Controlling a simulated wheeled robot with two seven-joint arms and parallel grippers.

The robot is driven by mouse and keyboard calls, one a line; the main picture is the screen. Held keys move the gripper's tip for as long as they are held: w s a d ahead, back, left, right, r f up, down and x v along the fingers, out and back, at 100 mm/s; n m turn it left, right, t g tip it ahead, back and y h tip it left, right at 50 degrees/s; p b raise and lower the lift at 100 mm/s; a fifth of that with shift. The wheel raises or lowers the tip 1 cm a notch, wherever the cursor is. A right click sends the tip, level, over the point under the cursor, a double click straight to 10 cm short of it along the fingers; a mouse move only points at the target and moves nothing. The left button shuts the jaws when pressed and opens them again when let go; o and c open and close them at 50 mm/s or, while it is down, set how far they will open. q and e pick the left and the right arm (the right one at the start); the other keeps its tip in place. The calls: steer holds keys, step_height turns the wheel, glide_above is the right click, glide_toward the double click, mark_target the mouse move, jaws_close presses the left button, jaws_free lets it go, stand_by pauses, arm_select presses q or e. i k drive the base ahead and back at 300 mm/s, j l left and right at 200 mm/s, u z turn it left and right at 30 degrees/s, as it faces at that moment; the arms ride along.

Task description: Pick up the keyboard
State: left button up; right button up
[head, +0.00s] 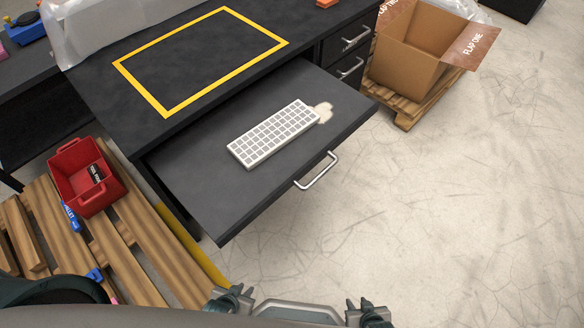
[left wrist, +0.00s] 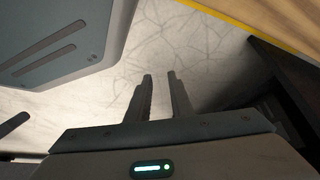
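The keyboard (head: 274,134) is white with grey keys. It lies flat on the black pulled-out drawer shelf (head: 215,190) of the desk, set at a slant. My left gripper (head: 232,292) is low at the bottom of the head view, well apart from the keyboard. In the left wrist view, the fingers of my left gripper (left wrist: 159,76) stand apart with nothing between them, over pale floor. My right gripper (head: 361,306) is at the bottom edge, to the right of the left one, also away from the keyboard. Its finger gap is too small to judge.
A pale patch (head: 323,112) touches the keyboard's far right end. The drawer has a silver handle (head: 317,171) in front. A red bin (head: 84,180) stands on a wooden pallet (head: 130,240) at left. A cardboard box (head: 412,50) sits back right. Floor at right is clear.

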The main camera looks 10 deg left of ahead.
mark_target(253, 148)
steer(key=i+l, duration=0.35)
steer(key=l, duration=0.15)
steer(key=i+l, duration=0.35)
steer(key=l, duration=0.15)
steer(key=i+l, duration=0.35)
steer(key=l, duration=0.2)
steer(key=u, duration=1.2)
